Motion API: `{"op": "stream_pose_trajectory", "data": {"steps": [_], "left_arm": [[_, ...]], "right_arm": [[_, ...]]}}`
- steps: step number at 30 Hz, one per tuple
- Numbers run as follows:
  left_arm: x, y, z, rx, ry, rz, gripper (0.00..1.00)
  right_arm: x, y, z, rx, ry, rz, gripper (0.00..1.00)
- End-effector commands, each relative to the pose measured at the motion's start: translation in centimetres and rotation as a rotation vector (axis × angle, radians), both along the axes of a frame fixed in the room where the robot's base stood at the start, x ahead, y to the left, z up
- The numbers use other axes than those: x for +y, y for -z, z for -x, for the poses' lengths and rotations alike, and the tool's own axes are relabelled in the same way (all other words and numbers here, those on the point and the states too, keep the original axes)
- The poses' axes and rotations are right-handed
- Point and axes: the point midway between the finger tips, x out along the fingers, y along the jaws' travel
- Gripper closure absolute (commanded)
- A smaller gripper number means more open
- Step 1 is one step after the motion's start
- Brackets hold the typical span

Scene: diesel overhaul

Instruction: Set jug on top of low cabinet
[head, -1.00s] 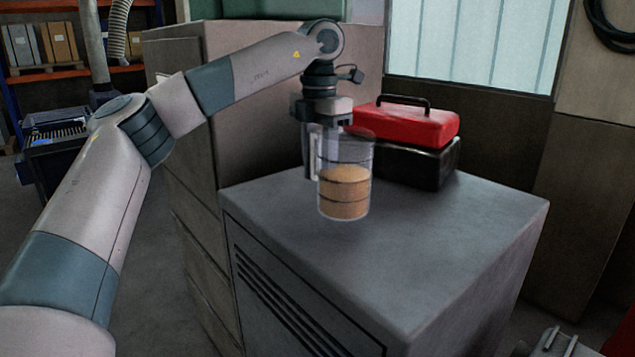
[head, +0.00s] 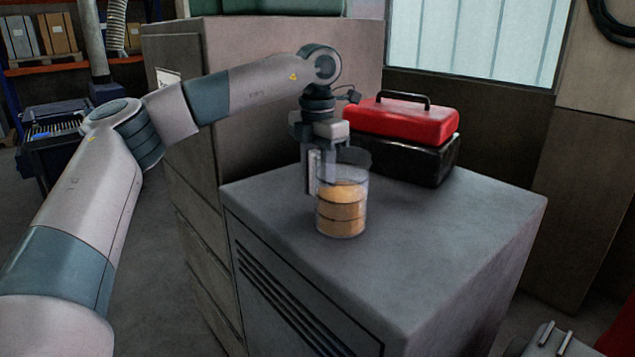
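The jug (head: 341,210) is a clear, upright cylinder with amber-orange contents in its lower part. It is at the low grey cabinet's top (head: 430,235), near the left side, and its base appears to be at or just above the surface. My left gripper (head: 315,172) points down at the jug's left side and appears shut on it there. The exact grip is partly hidden behind the clear wall.
A red toolbox (head: 405,120) on a black case (head: 405,160) stands at the back of the cabinet top. A taller cabinet (head: 255,125) rises behind on the left. The front and right of the top are clear. A grey metal part (head: 553,342) shows at bottom right.

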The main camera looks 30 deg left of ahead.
Motion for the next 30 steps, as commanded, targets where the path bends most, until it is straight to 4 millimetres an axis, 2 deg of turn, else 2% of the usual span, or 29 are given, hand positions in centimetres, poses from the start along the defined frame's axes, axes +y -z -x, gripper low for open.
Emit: {"op": "stream_pose_trajectory", "data": {"steps": [8,9,11,25,30], "left_arm": [[0.0,0.3,0.0,-0.002,0.000,0.002,1.00],[0.0,0.3,0.0,0.000,0.000,0.000,0.59],[0.0,0.3,0.0,0.000,0.000,0.000,0.45],[0.0,-0.2,0.0,-0.001,0.000,0.001,0.45],[-0.1,-1.8,-0.1,-0.003,-0.002,0.002,0.45]], "right_arm": [[-0.1,0.3,0.1,0.002,0.000,0.001,1.00],[-0.1,0.3,0.1,0.002,0.000,0.001,1.00],[-0.2,0.2,0.1,0.002,0.000,0.002,1.00],[-0.6,0.1,0.1,0.002,0.000,0.006,1.00],[-0.6,0.7,0.1,0.002,0.000,0.006,1.00]]}}
